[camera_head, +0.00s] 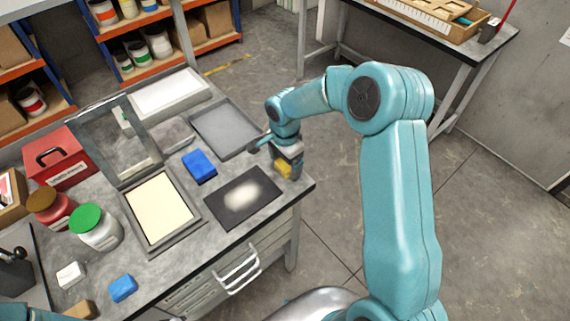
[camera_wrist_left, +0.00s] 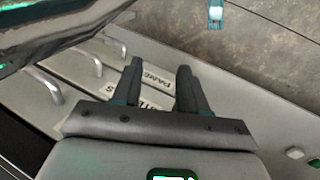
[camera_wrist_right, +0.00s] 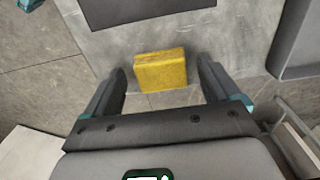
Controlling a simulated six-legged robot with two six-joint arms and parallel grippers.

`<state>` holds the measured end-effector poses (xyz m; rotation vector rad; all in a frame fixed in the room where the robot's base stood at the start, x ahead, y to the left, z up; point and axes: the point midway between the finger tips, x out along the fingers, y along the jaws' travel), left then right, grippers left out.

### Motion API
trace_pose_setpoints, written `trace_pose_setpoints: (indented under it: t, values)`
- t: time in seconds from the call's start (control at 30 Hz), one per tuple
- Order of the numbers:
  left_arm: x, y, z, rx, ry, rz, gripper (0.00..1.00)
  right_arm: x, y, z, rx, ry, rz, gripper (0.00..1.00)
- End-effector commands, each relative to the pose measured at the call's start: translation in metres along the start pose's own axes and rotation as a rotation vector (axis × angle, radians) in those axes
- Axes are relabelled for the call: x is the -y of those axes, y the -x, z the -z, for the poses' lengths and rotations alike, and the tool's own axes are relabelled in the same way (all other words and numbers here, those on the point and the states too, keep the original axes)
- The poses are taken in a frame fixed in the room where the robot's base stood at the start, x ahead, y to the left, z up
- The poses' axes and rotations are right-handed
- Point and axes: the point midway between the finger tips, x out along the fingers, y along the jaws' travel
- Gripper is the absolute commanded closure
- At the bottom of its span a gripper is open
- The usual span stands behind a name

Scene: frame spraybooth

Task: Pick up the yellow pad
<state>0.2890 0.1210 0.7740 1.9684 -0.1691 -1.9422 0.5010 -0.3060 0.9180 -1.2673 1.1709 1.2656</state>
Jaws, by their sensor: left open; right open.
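The yellow pad (camera_wrist_right: 160,71) lies flat on the grey worktable near its edge. In the right wrist view it sits between and just ahead of the two open fingers of my right gripper (camera_wrist_right: 162,88), with space on both sides. In the head view the yellow pad (camera_head: 283,168) is partly hidden by my right gripper (camera_head: 287,160), which points down over the table's right corner. My left gripper (camera_wrist_left: 160,85) is open and empty in the left wrist view, with drawer fronts beyond it.
A black mat with a pale spot (camera_head: 222,206) lies left of the pad. A blue pad (camera_head: 199,166), a grey tray (camera_head: 225,140) and a cream-filled frame (camera_head: 160,235) are further over. An upright frame (camera_head: 150,160) and jars (camera_head: 97,230) stand at the left.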

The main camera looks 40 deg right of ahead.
Motion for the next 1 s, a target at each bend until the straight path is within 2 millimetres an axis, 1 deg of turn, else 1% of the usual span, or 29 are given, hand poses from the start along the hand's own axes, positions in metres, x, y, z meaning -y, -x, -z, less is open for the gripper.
trace_pose_setpoints:
  t: [0.13,0.17,0.2,0.27,0.3,0.33,0.63,0.77,0.87,0.97,1.0]
  values:
    - [0.000,0.000,0.000,0.000,0.000,0.000,0.57,0.000,0.000,0.000,0.000,0.000,0.000,0.11]
    - [0.000,-0.001,0.000,0.000,0.000,0.000,0.57,0.000,0.000,0.000,0.000,0.000,0.000,0.14]
    - [0.000,-0.001,0.000,0.000,0.000,0.000,0.57,0.000,0.000,0.000,0.000,0.000,0.000,0.27]
    - [0.000,-0.001,0.000,0.000,0.000,0.000,0.57,0.000,0.000,0.000,0.000,0.000,0.000,0.46]
    - [0.000,-0.001,0.000,0.000,0.000,0.000,0.57,0.000,0.000,0.000,0.000,0.000,0.001,0.59]
    - [0.000,-0.001,0.000,0.000,0.000,0.000,0.57,0.000,0.000,0.000,0.000,0.000,0.001,0.69]
    - [0.000,-0.001,0.000,0.000,0.000,0.000,0.57,0.000,0.001,0.000,-0.001,0.000,0.001,0.70]
    - [0.001,-0.002,0.000,0.000,0.000,0.000,0.57,0.001,0.009,0.001,-0.002,0.000,0.004,0.70]
    - [0.002,-0.005,0.000,0.000,0.000,0.000,0.57,0.001,0.021,0.001,-0.002,0.000,0.005,0.70]
    - [0.003,-0.008,0.000,0.000,0.000,0.000,0.57,0.002,0.043,0.001,-0.003,0.000,0.009,0.70]
    - [0.004,-0.010,0.000,0.000,0.000,0.000,0.57,0.002,0.054,0.000,-0.003,0.000,0.009,0.70]
